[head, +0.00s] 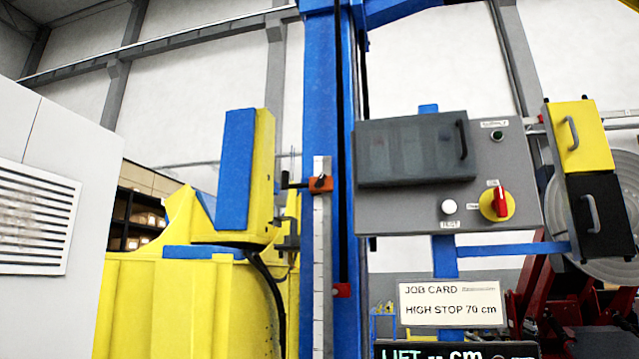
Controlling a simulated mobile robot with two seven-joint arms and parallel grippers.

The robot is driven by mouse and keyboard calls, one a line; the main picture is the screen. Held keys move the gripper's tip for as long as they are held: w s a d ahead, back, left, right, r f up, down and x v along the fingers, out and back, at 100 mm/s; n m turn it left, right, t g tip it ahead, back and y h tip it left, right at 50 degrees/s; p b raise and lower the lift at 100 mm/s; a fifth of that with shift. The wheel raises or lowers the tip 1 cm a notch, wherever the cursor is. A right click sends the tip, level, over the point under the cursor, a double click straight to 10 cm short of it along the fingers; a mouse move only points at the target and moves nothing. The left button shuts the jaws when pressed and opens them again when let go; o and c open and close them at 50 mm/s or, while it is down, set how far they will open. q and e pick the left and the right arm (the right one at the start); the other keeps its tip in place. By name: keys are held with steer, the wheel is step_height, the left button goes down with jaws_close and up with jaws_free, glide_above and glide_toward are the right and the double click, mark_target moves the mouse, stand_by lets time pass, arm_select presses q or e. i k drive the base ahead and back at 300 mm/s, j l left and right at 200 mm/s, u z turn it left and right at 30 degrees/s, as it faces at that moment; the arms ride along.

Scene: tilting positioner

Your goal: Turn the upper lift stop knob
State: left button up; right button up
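An orange stop block (321,184) sits on the blue lift column (318,90), at the top of a pale vertical scale strip (318,270). A small dark knob or lever (291,184) sticks out to the left of the block. It is too small to tell its exact shape or angle. A red block (342,290) is lower on the column, right of the scale. A job card (450,303) reads "HIGH STOP 70 cm". Neither of my grippers is in view.
A grey control panel (500,160) with a red-and-yellow rotary switch (496,204) stands right of the column. A lift display (455,352) is cut off below. A yellow-and-blue machine part (240,170) stands close left. A white cabinet (60,120) fills the far left.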

mark_target(321, 182)
steer(key=i+l, duration=0.2)
steer(key=i+l+u, duration=0.15)
steer(key=u, duration=0.2)
steer(key=i+l+u, duration=0.2)
steer(key=u, duration=0.15)
